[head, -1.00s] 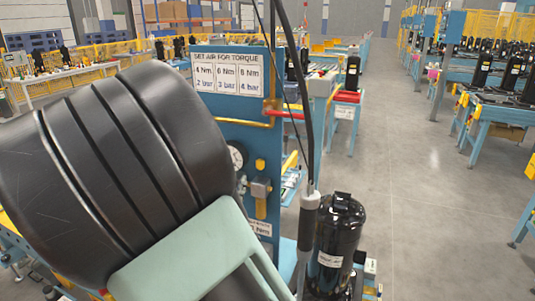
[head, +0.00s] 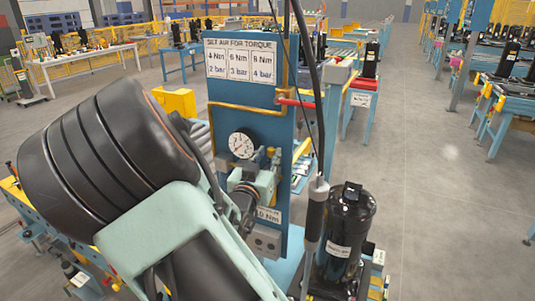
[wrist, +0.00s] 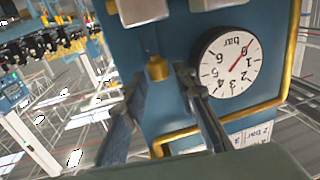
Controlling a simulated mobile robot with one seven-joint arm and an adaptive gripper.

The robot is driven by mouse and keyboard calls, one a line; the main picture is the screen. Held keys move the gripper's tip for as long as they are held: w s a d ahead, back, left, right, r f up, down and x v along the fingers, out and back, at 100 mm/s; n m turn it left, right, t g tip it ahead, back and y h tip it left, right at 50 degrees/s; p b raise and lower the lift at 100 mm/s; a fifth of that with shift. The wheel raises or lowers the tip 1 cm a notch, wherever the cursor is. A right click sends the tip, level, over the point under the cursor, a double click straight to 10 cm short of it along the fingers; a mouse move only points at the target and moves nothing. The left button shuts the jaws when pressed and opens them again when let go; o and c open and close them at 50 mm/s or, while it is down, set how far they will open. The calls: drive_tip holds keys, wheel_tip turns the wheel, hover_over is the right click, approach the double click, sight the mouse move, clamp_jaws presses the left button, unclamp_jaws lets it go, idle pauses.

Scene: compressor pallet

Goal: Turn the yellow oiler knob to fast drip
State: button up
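A small yellow knob (wrist: 157,68), which looks like the oiler knob, shows in the wrist view below a pale metal block (wrist: 143,10), against the blue panel. My gripper (wrist: 161,80) is open, its two dark fingers spread on either side of the knob in the picture. I see no clear contact, and the depth between them is hard to judge. In the head view a small yellow part (head: 270,153), probably this knob, shows right of the pressure gauge (head: 241,144). My gripper (head: 262,180) is partly visible just below it. No drip marking is readable.
The blue panel (head: 232,95) carries a torque sign and a brass pipe (head: 240,108) with a red handle (head: 296,102). A black compressor (head: 345,230) and a hanging tool (head: 315,215) stand to the right. The gauge (wrist: 230,62) is close beside my right finger in the wrist view.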

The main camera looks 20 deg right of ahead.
drive_tip(key=shift+w+d, duration=0.3)
drive_tip(key=shift+w, duration=0.05)
drive_tip(key=shift+c, duration=0.4)
clamp_jaws()
drive_tip(key=shift+y+b, duration=0.3)
